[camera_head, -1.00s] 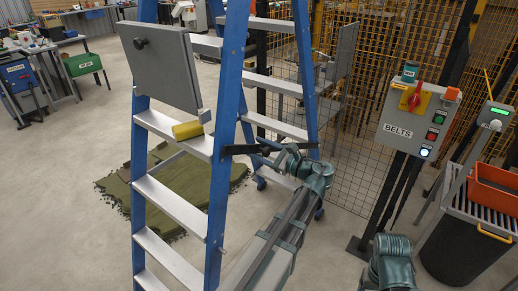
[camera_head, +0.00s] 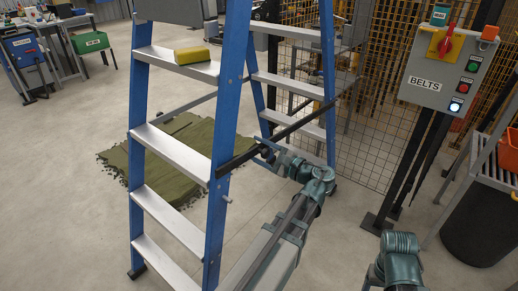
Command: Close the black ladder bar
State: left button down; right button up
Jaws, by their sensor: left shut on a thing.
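The black ladder bar (camera_head: 298,125) runs slantwise from the near blue rail of the stepladder (camera_head: 231,95), at a dark bracket, up to the rear blue rail on the right. Its far end appears to reach that rail, but I cannot tell whether it is latched. My left gripper (camera_head: 264,150) is at the bar, a little right of the near rail, and is shut on it. The fingers are small and partly hidden against the bar. My right gripper is out of view; only part of my right arm shows at the bottom right.
A yellow sponge-like block (camera_head: 192,55) lies on an upper step. A BELTS control box (camera_head: 444,72) on a post and a mesh fence (camera_head: 390,120) stand at right.

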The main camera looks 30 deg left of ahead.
pick_arm(q)
notch_tip(320, 180, down, 8)
jog(key=n+b, duration=0.1)
jog(key=b, duration=0.5)
jog(key=shift+s, duration=0.35)
jog(key=shift+s+d+r, duration=0.1)
jog(key=shift+c, duration=2.4)
grip_release()
jog(key=shift+w, duration=0.25)
